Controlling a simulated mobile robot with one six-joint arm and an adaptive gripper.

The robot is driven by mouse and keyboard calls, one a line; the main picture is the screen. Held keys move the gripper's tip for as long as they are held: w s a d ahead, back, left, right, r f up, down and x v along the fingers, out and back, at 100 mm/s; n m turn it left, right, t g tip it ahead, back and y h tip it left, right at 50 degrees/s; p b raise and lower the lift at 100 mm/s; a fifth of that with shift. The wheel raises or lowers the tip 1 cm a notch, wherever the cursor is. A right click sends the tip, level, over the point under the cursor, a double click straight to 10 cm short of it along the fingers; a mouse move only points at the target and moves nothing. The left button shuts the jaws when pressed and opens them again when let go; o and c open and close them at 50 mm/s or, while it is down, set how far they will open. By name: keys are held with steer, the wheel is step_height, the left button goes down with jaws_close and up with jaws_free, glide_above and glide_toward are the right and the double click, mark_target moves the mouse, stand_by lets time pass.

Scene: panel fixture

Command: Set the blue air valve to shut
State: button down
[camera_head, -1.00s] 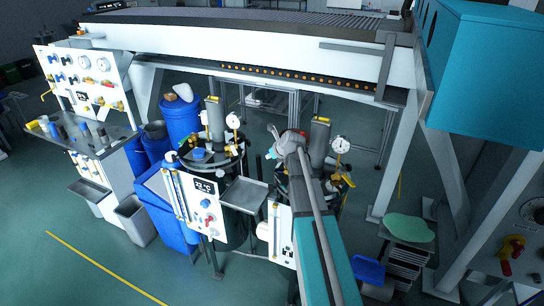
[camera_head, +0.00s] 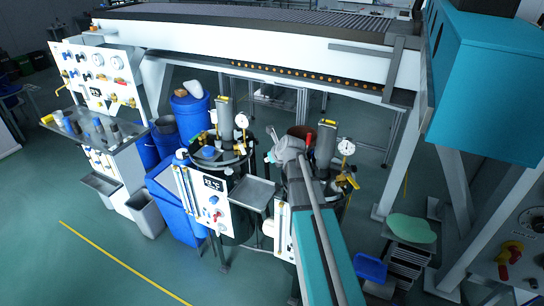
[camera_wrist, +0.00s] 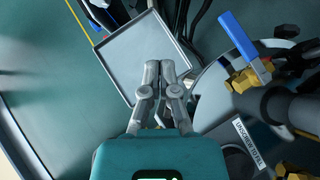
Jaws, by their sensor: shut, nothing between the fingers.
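A blue lever (camera_wrist: 238,35) on a brass valve body (camera_wrist: 250,76) shows at the upper right of the wrist view. The lever slants up and left from the brass body, beside a thick dark pipe. My gripper (camera_wrist: 160,70) is shut and empty, with its fingertips together over a grey square tray. It is to the left of the blue lever and apart from it. In the head view my arm hides much of the right-hand vessel, and I cannot clearly make out the lever or the fingertips there.
The grey tray (camera_head: 252,192) sits between two vessels. A pressure gauge (camera_head: 346,147) stands on the right vessel. A white valve panel (camera_head: 100,76) is at the left, with blue bins beside it. A label (camera_wrist: 247,143) lies below the valve in the wrist view. Open floor is at lower left.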

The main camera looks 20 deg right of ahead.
steer(key=s+a+r+p, duration=0.2)
steer(key=shift+r, duration=0.35)
stand_by(0.5)
steer(key=s+a+f+n+g, duration=0.1)
steer(key=s+a+n+g, duration=0.2)
steer(key=s+n, duration=0.4)
steer(key=s+a+f+n+g+h, duration=0.1)
steer(key=s+a+n, duration=0.5)
steer(key=n, duration=0.9)
steer(key=s+a+f+n+g, duration=0.3)
steer(key=s+n, duration=0.5)
steer(key=n, duration=0.3)
steer(key=shift+s+a+f+n+g+h, duration=0.25)
steer(key=shift+a+n+g+h, duration=0.15)
steer(key=shift+a+g, duration=0.45)
